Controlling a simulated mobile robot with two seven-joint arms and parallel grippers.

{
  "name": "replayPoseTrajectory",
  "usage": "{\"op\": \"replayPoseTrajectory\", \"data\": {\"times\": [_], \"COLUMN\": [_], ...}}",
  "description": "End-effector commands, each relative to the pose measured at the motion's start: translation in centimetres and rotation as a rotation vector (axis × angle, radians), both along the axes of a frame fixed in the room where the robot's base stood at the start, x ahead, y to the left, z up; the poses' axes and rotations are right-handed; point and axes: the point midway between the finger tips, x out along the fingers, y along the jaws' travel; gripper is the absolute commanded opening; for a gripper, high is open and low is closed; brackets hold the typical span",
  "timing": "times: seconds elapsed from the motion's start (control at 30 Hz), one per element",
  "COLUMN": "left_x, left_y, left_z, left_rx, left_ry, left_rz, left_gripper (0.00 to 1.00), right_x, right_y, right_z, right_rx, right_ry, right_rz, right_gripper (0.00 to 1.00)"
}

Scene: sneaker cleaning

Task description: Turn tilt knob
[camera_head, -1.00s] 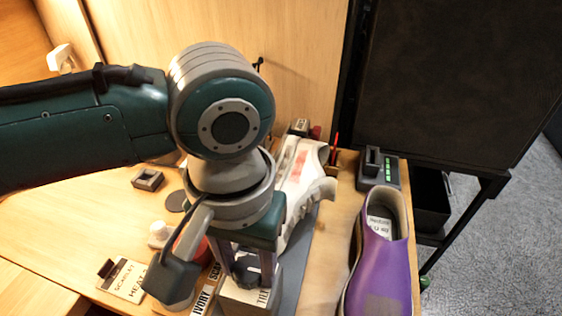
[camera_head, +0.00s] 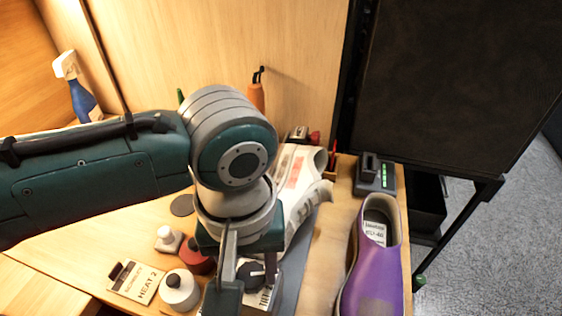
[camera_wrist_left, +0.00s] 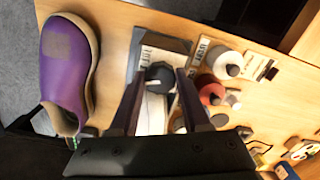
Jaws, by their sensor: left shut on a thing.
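The tilt knob (camera_head: 252,273) is dark and round, on a block with a white label below the white sneaker (camera_head: 298,190). It also shows in the left wrist view (camera_wrist_left: 158,75), beside the label lettering. My left gripper (camera_wrist_left: 160,84) points down at the knob, one finger on each side, and is shut on it. In the head view my left wrist and gripper cover part of the block and of the sneaker. My right gripper is in neither view.
A purple shoe (camera_head: 372,265) stands to the right. A red pot (camera_head: 197,260), a white-grey bottle (camera_head: 180,289) and a "HEAT 2" card (camera_head: 135,281) are at the left. A device with green lights (camera_head: 376,174) is at the back right. A blue spray bottle (camera_head: 83,100) is at the back left.

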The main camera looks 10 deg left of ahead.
Motion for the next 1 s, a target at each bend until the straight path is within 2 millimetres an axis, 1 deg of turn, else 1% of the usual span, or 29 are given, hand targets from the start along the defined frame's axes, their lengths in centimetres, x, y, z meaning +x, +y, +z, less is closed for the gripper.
{"op": "replayPoseTrajectory", "data": {"times": [0.27, 0.37, 0.6, 0.8, 1.0], "left_x": [0.0, 0.0, -0.1, -0.1, 0.0], "left_y": [0.0, 0.0, -0.1, -0.1, 0.0], "left_z": [0.0, 0.1, 0.3, 0.2, 0.0], "left_rx": [0.000, 0.000, -0.002, -0.001, 0.000], "left_ry": [0.001, 0.001, 0.003, 0.002, 0.001], "left_rz": [0.005, 0.029, 0.190, 0.322, 0.356], "left_gripper": [0.00, 0.00, 0.00, 0.00, 0.00], "right_x": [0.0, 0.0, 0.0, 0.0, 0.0], "right_y": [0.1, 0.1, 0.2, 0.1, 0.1], "right_z": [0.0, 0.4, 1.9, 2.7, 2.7], "right_rx": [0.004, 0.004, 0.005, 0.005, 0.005], "right_ry": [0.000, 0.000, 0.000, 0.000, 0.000], "right_rz": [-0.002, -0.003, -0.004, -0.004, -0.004], "right_gripper": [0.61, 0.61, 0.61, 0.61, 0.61]}}
